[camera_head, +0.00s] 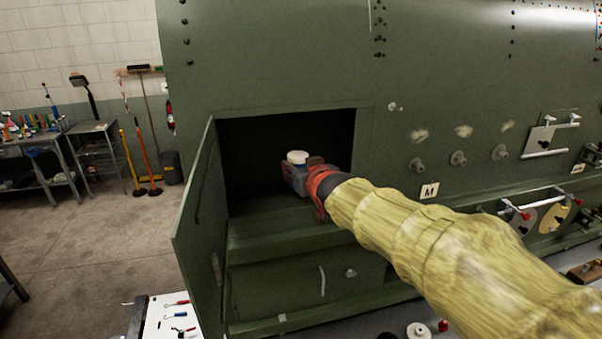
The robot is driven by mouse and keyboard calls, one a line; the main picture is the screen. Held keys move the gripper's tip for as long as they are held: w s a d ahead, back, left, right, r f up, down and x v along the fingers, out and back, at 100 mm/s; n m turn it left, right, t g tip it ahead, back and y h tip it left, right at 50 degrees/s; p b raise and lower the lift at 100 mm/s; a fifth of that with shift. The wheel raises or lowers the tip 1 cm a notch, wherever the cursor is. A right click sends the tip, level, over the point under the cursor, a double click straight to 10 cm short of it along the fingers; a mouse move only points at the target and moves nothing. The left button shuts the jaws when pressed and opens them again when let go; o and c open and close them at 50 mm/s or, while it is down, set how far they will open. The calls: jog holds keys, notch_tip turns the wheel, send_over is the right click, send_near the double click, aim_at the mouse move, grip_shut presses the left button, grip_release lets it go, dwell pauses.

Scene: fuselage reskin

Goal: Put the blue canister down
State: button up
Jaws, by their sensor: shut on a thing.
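The blue canister (294,176) is a grey-blue container with a white lid (297,157), upright inside the dark open compartment (255,150) of the green fuselage. My gripper (313,176), with reddish parts, is shut on the canister from the right. My arm, in a yellow wrinkled sleeve, reaches in from the lower right. The gripper hides the canister's right side. I cannot tell whether the canister's base touches the compartment floor (262,222).
The compartment's green door (203,235) hangs open on the left. Knobs, brackets and an "A1" label (429,190) are on the panel at right. A white tool board (170,315) lies at lower left. Benches, brooms and a bin (171,168) stand farther back.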

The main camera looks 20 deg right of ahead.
jog(key=shift+w+d+f+p, duration=0.25)
jog(key=shift+f+p, duration=0.05)
jog(key=shift+f, duration=0.15)
jog(key=shift+f+b, duration=0.4)
jog(key=shift+f, duration=1.15)
jog(key=shift+f, duration=0.2)
jog(key=o, duration=1.2)
jog(key=shift+o, duration=0.2)
jog(key=shift+r, duration=0.15)
